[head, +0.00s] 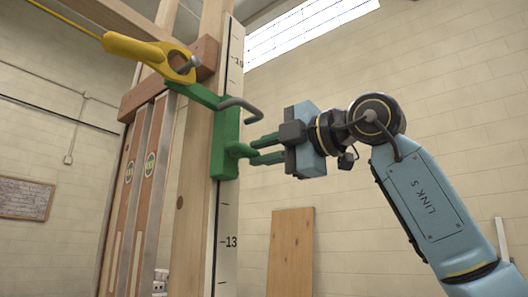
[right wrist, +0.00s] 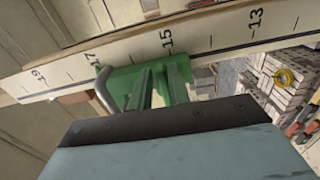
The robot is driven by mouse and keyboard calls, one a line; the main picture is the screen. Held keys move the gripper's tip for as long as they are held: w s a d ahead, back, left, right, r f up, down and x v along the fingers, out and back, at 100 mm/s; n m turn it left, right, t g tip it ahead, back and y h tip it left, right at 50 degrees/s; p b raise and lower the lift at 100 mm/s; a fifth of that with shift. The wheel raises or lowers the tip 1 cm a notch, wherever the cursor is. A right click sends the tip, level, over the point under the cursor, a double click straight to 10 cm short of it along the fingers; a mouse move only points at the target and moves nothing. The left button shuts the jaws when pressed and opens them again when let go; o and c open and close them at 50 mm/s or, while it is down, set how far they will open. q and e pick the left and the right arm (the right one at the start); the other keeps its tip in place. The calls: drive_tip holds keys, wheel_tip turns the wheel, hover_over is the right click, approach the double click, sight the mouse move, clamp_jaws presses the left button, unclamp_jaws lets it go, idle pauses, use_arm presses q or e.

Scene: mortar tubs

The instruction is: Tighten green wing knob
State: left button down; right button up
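A green clamp (head: 226,140) sits against the pale scale-marked face of an upright wooden post, with a bent grey rod (head: 240,106) at its upper part. The green wing knob (head: 240,150) sticks out from the clamp's lower right side. My right gripper (head: 254,149) points left at the knob, its two green fingers apart, one above the other, with tips at the knob. Whether they touch it I cannot tell. In the right wrist view the two fingers (right wrist: 161,82) reach to the green clamp body (right wrist: 121,84); the knob is not clear there. My left gripper is out of view.
A yellow holder (head: 140,50) with a yellow line hangs at the post above the clamp. Levels (head: 150,165) stand left of the post. A wooden board (head: 290,250) leans on the back wall. Stacked blocks (right wrist: 288,85) show below in the right wrist view.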

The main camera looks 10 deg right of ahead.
drive_tip(key=shift+o, duration=1.4)
